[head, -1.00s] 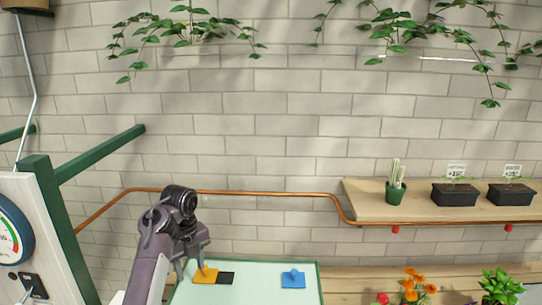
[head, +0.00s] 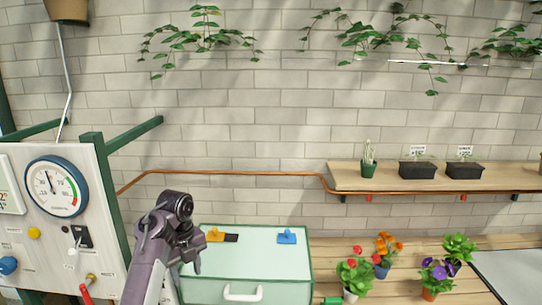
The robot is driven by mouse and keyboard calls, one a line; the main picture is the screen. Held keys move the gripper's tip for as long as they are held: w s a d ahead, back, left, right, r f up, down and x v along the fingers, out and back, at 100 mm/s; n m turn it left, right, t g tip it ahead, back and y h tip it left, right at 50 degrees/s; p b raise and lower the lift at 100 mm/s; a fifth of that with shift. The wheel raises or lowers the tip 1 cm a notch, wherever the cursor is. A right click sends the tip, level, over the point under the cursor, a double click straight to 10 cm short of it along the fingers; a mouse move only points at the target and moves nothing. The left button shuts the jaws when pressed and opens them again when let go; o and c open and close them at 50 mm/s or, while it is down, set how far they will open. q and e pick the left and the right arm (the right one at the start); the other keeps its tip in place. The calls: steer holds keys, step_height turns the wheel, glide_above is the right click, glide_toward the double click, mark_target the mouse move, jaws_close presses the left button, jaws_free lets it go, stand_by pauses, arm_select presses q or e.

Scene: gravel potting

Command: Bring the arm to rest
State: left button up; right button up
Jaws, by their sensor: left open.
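My left arm comes in from the bottom left of the head view. Its gripper (head: 189,264) is open, in front of the left end of a pale green box (head: 262,263) with a white handle. No object shows between its fingers. The arm partly hides the box's left side. My right arm and gripper are not in view.
On the box top lie an orange piece (head: 214,235), a black piece (head: 231,238) and a blue piece (head: 287,237). A gauge panel (head: 107,222) stands at the left. Potted flowers (head: 352,275) stand on the wooden bench at right. A shelf (head: 345,182) holds small pots.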

arm_select(q)
steer(key=s+d+f+n+b, duration=0.1)
steer(key=s+f+n, duration=0.45)
steer(key=f, duration=0.95)
steer(key=s+f+n+h+b, duration=0.15)
steer(key=s+f+n, duration=0.35)
steer(key=f, duration=1)
steer(key=s+d+f+n+y+b, duration=0.1)
steer(key=s+f+n+b, duration=0.15)
steer(key=s+f, duration=0.85)
steer(key=s+a+f+n+b, duration=0.1)
steer(key=s+f+n, duration=0.5)
steer(key=s+f, duration=0.6)
steer(key=s+a+f+n+t+b, duration=0.1)
steer(key=s+f+n, duration=0.4)
steer(key=s+f, duration=0.7)
steer(key=s+a, duration=0.1)
steer(key=s, duration=0.7)
steer(key=shift+s+a+f+n, duration=0.25)
steer(key=shift+s+a+n, duration=0.15)
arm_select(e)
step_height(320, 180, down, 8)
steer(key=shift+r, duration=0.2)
